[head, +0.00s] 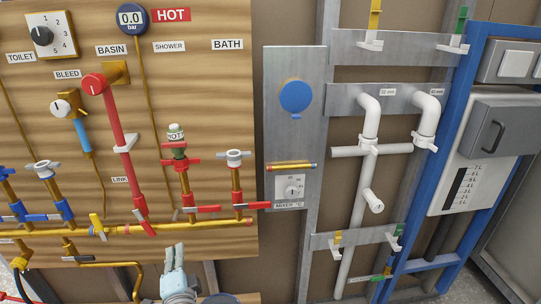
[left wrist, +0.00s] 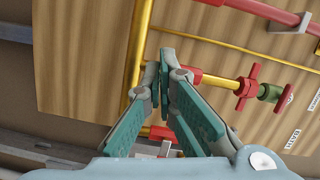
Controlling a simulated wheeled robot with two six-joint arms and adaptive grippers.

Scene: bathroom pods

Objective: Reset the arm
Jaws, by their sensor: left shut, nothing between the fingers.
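My left gripper (head: 173,258) shows at the bottom of the head view, upright in front of the lower edge of the wooden panel (head: 215,75). In the left wrist view, its teal-grey fingers (left wrist: 165,65) meet at the tips, with nothing between them. The brass pipe (head: 180,229) runs across the panel above the gripper in the head view. In the left wrist view, the brass pipe (left wrist: 141,45) passes close beside the fingertips; I cannot tell whether they touch. My right gripper is not in view.
Red valves (head: 180,162) and a red pipe (head: 120,150) stand out from the panel. To the right are a grey metal plate with a mixer dial (head: 291,188), white pipes (head: 362,190) and a blue frame (head: 455,120) with a white cistern box (head: 478,170).

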